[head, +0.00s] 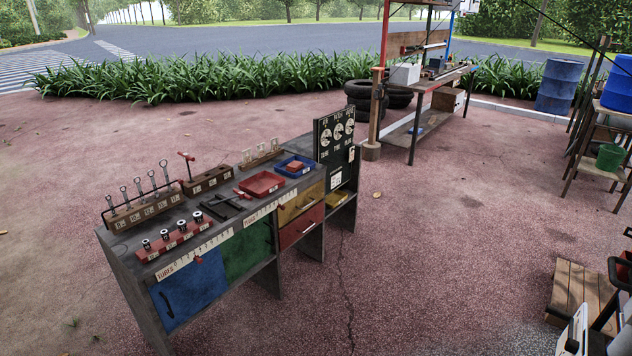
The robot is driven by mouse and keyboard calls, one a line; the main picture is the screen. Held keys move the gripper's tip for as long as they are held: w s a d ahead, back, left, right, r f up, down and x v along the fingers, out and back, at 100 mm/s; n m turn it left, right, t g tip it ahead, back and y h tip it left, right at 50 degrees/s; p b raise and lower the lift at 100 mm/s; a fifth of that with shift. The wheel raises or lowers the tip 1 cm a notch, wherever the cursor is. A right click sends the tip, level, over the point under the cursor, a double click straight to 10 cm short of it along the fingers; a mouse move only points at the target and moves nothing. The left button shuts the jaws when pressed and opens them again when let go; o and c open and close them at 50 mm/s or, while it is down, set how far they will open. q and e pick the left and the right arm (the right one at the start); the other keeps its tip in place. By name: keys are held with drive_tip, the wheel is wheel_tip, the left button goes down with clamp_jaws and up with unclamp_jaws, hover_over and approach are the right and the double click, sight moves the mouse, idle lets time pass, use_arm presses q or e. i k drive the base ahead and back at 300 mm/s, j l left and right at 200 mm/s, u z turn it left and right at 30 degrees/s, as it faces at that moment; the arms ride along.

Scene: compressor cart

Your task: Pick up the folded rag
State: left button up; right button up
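I cannot make out a folded rag for certain. A small orange-red item (295,166) lies in the blue tray (309,171) on the workbench; it is too small to tell whether it is cloth. A red tray (278,191) sits in front of it to the left, and its inside looks empty. Neither of my grippers shows in the head view.
The grey workbench (120,243) holds a socket rack (172,241), a wrench rack (142,208) and a gauge board (335,133). A wooden pallet (578,287) and partly cut-off black and white equipment lie at the lower right. Open reddish pavement (430,240) lies between.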

sight(294, 166)
drive_tip(key=i+l+u, duration=0.1)
drive_tip(key=i, duration=0.4)
drive_tip(key=i+l+u, duration=0.1)
drive_tip(key=i+l, duration=0.15)
drive_tip(key=i, duration=0.2)
drive_tip(key=z, duration=2.1)
drive_tip(key=u, duration=2.1)
